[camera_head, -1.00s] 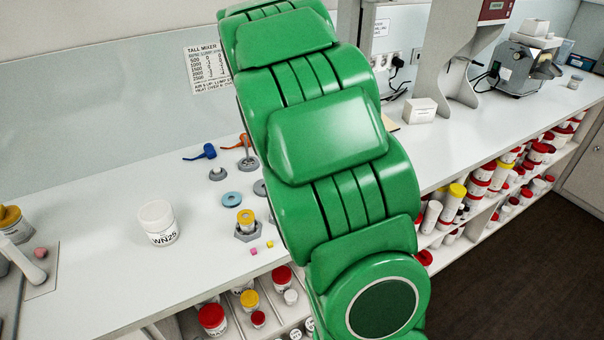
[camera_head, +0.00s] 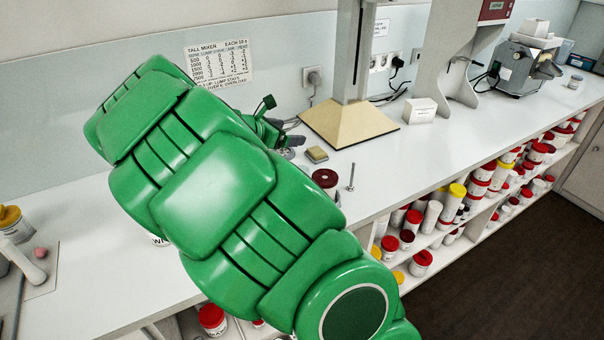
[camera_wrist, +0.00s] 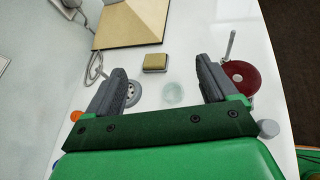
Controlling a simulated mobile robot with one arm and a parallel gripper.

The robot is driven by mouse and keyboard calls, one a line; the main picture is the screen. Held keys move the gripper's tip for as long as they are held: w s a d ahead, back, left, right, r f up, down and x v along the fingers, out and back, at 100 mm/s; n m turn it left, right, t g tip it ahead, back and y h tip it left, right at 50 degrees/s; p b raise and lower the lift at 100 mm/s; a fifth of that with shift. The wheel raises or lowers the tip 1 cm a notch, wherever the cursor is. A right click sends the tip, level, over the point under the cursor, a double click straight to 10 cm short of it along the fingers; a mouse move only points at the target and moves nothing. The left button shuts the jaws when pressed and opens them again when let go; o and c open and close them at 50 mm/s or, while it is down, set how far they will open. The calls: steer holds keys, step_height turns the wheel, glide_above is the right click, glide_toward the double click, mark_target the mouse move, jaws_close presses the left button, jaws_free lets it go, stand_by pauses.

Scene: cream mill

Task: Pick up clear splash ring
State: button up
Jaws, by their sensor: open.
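A faint, clear round piece (camera_wrist: 174,94), which looks like the clear splash ring, lies flat on the white worktop in the wrist view. It is between and below my gripper's fingers and touches neither. My gripper (camera_wrist: 162,68) is open and empty, one finger on each side of the ring. In the head view my green arm reaches over the bench and hides the ring. Only part of my gripper (camera_head: 272,124) shows there, beyond the arm.
A grey slotted disc (camera_wrist: 132,92) lies by the left finger, partly hidden. A dark red-lidded jar (camera_wrist: 240,78) and a metal rod (camera_wrist: 231,45) are by the right finger. A yellow block (camera_wrist: 155,62) and a stand's tan base (camera_head: 350,124) are beyond.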

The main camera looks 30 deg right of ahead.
steer(key=a+n, duration=0.1)
steer(key=n, duration=0.1)
glide_toward(307, 168)
steer(key=shift+t, duration=0.3)
steer(key=shift+f+x, duration=0.2)
steer(key=shift+x, duration=3.3)
steer(key=shift+s+a, duration=0.1)
steer(key=shift+c, duration=0.4)
steer(key=c, duration=1)
steer(key=shift+r, duration=0.1)
steer(key=shift+c, duration=0.2)
